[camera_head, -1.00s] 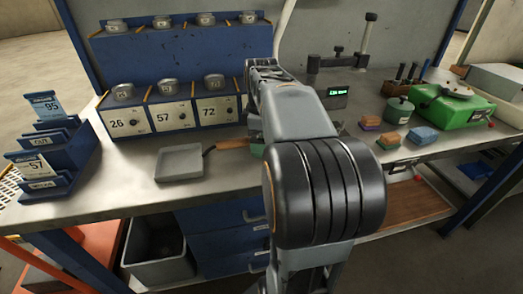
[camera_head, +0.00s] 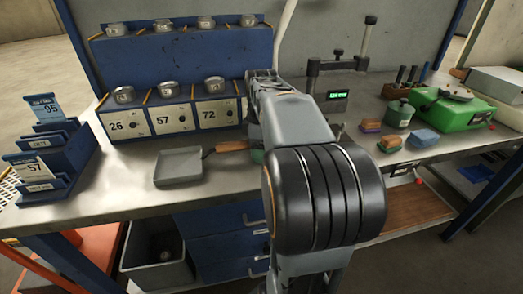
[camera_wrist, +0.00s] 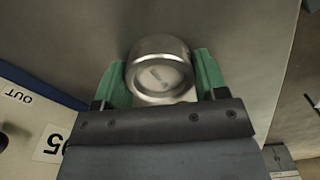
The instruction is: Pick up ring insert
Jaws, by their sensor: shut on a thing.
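The ring insert (camera_wrist: 158,77), a short round metal piece with a shiny rim and a marked face, sits between the green fingers of my gripper (camera_wrist: 161,82) in the wrist view. One finger is on each side of it and the gripper is shut on it. A plain grey surface lies behind it.
A blue rack (camera_head: 180,62) holds several other inserts above numbered panels. A grey pan (camera_head: 178,167) lies in front of it. A card holder (camera_head: 58,165) stands left. A gauge stand (camera_head: 362,45), small coloured blocks and a green scale (camera_head: 455,108) stand right.

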